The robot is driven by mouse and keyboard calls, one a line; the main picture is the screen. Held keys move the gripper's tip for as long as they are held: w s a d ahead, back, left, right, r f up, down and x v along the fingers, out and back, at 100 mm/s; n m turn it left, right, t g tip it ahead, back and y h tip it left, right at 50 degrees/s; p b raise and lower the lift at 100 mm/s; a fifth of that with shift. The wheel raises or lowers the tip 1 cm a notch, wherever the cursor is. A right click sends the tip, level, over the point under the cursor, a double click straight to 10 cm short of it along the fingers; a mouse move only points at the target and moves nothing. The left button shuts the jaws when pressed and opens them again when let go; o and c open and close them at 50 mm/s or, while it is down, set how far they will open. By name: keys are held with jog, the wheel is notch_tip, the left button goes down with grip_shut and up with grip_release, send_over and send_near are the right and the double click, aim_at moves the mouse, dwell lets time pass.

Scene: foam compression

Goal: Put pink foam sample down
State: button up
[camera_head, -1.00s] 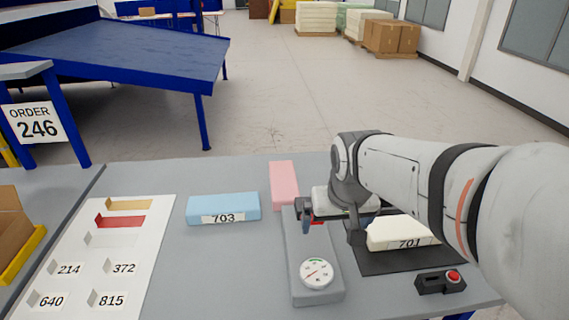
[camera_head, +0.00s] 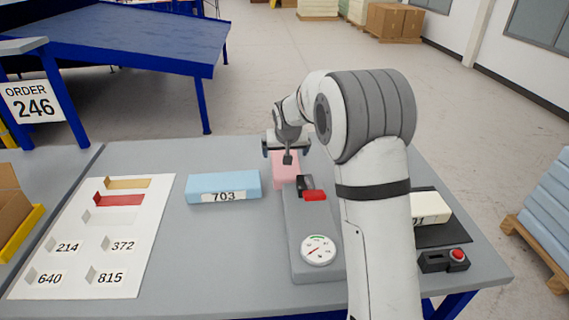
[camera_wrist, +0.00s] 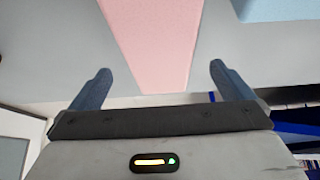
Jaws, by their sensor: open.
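The pink foam sample (camera_head: 285,170) lies on the grey table, behind the gauge device and to the right of the blue foam block. In the wrist view the pink foam (camera_wrist: 155,40) lies between and beyond my two finger tips, with a gap on each side. My gripper (camera_head: 285,152) is open at the far end of the pink foam and holds nothing. It also shows in the wrist view (camera_wrist: 160,78). My gripper and arm hide part of the foam in the head view.
The grey gauge device (camera_head: 304,262) with a dial and red part stands in front of the foam. The blue block 703 (camera_head: 223,184) is to its left. A white block (camera_head: 431,206) lies on a black mat, near a red-button box (camera_head: 443,261). A sample board (camera_head: 128,250) is at left.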

jog(key=p+x, duration=0.1)
jog(key=x, duration=0.5)
jog(key=shift+w+f, duration=0.15)
jog(key=shift+f, duration=0.05)
jog(key=shift+c, duration=0.4)
jog(key=c, duration=0.9)
jog(key=shift+c, duration=0.2)
